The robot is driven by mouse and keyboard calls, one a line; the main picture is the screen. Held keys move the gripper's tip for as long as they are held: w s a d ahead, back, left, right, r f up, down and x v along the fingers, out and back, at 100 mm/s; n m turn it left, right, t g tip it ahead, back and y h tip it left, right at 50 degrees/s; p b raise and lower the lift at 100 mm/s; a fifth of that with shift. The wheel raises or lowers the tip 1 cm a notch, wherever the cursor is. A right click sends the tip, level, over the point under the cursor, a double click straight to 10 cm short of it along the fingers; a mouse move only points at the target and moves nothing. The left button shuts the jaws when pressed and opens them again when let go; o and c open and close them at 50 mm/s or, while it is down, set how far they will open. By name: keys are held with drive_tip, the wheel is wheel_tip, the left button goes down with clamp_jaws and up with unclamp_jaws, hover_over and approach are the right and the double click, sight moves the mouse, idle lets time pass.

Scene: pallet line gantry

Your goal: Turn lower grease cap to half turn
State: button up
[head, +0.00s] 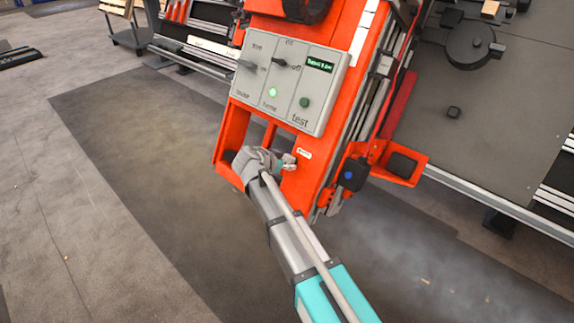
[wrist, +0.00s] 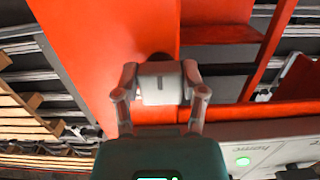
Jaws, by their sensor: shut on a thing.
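My gripper (head: 289,163) is at the lower part of the orange gantry post, just under the control panel, in the head view. In the wrist view my gripper (wrist: 160,78) has a finger on each side of a pale, block-like piece with a short dark slit, which I take to be the lower grease cap (wrist: 160,88). The fingers are shut on it. A dark rounded part (wrist: 158,57) shows just behind it against the orange face. In the head view the cap is hidden or too small to make out. I cannot tell its turn angle.
The grey control panel (head: 291,78) with switches, a lit green button (head: 273,92) and a small display (head: 320,62) is above my gripper. An orange bracket with dark blocks (head: 403,165) juts out to the right. The floor (head: 130,180) at left is clear.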

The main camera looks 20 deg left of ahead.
drive_tip(key=shift+s+d, duration=0.1)
drive_tip(key=shift+s, duration=0.05)
drive_tip(key=o, duration=1.1)
drive_tip(key=shift+o, duration=0.2)
drive_tip(key=shift+r, duration=0.15)
